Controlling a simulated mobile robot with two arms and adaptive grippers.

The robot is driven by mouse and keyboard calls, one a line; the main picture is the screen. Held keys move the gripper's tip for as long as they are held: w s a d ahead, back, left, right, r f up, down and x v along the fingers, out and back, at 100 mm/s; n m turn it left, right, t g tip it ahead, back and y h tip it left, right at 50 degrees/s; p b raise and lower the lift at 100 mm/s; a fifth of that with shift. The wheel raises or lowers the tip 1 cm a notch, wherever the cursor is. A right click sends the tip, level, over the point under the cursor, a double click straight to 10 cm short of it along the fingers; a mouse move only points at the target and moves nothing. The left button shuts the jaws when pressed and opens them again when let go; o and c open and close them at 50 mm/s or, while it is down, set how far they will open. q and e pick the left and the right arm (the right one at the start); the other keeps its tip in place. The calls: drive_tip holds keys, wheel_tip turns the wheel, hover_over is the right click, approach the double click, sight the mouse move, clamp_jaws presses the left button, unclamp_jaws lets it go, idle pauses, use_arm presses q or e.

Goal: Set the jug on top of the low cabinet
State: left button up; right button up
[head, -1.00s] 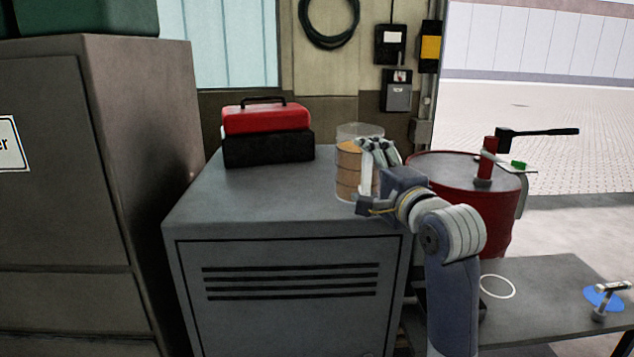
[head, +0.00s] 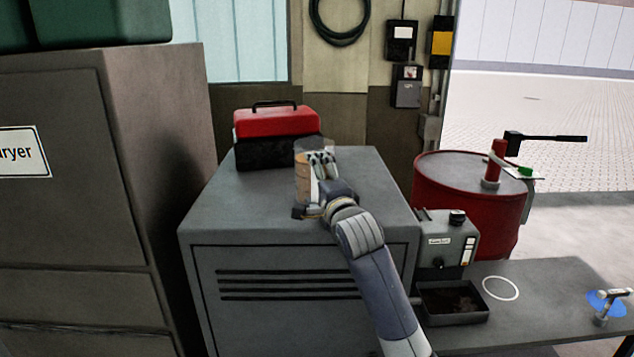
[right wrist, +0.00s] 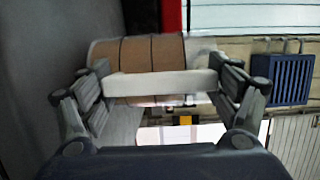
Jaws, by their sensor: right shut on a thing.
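The jug (head: 301,172) is clear-walled with orange-brown contents and dark level lines. It stands upright over the top of the low grey cabinet (head: 250,205), in front of the red and black toolbox. My right gripper (head: 318,163) is shut on the jug from its right side and partly hides it. In the right wrist view the jug (right wrist: 150,52) lies across the picture, with a pale bar of it between the two fingers (right wrist: 160,86). I cannot tell whether its base touches the cabinet top. My left gripper is not in view.
The toolbox (head: 277,136) sits at the back of the cabinet top, close behind the jug. A tall brown cabinet (head: 150,130) rises at left. A red drum (head: 465,200) and a grey dispenser (head: 446,240) on a bench (head: 545,285) are at right. The cabinet top's right part is clear.

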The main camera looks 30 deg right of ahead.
drive_tip(key=shift+d+f, duration=0.1)
drive_tip(key=shift+f, duration=0.4)
drive_tip(key=shift+s+f, duration=0.1)
drive_tip(key=shift+f, duration=0.1)
drive_tip(key=o, duration=1.7)
drive_tip(key=shift+f, duration=0.15)
drive_tip(key=shift+c, duration=0.2)
use_arm(q)
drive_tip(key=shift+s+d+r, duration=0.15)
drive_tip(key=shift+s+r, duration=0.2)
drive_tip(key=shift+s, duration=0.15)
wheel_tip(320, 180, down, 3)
drive_tip(key=b, duration=0.3)
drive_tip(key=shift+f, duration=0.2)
use_arm(e)
drive_tip(key=s+a, duration=0.2)
drive_tip(key=s, duration=1)
